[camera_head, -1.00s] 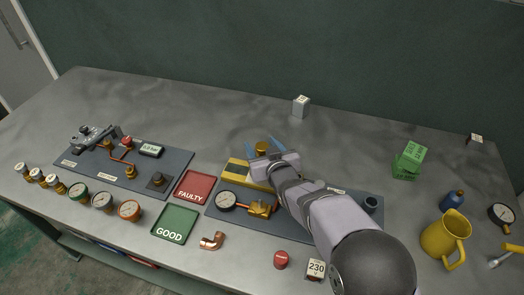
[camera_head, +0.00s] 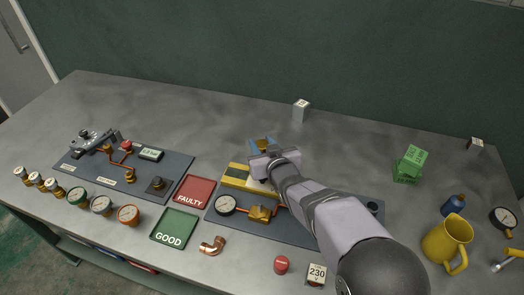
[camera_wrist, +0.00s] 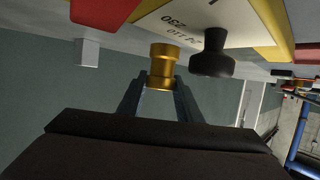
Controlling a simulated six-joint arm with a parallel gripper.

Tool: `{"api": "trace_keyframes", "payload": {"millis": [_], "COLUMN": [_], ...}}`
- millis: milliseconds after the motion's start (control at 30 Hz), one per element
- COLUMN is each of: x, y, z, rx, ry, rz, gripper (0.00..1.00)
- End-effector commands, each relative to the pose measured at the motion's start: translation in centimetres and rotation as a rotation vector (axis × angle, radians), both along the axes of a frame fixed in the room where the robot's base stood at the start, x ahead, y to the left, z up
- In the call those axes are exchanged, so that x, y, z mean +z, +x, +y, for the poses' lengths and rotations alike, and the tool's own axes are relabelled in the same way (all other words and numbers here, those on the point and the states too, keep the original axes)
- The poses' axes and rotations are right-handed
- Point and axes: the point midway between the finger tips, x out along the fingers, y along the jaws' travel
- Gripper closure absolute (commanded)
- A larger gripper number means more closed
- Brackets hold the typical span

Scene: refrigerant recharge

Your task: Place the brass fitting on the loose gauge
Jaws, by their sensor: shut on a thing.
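The brass fitting (camera_wrist: 163,66) is a short gold cylinder with a flange. In the wrist view it stands between the fingertips of my gripper (camera_wrist: 160,95), which is shut on it. In the head view my gripper (camera_head: 262,144) holds the fitting behind the yellow-edged box, and the fingers partly hide it. A black-rimmed gauge (camera_head: 502,214) lies apart at the far right. More gauges (camera_head: 101,206) stand in the front left row, and a white-faced gauge (camera_head: 226,205) sits on the middle panel. I cannot tell which one is the loose gauge.
The yellow-edged box (camera_head: 236,176) with a black knob (camera_wrist: 211,52) is close to my gripper. Red FAULTY (camera_head: 193,191) and green GOOD (camera_head: 174,226) trays lie left of it. A yellow jug (camera_head: 443,240) and green box (camera_head: 407,168) stand right. The table's back is mostly clear.

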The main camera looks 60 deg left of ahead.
Motion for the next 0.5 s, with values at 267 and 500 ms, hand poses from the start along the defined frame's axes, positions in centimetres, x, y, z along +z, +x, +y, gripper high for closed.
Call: {"api": "trace_keyframes", "payload": {"millis": [267,500], "x": [5.0,7.3], "y": [0.0,0.0], "z": [0.1,0.0], "rx": [0.002,0.001], "ry": [0.008,0.004], "rz": [-0.003,-0.001], "gripper": [1.0,1.0]}}
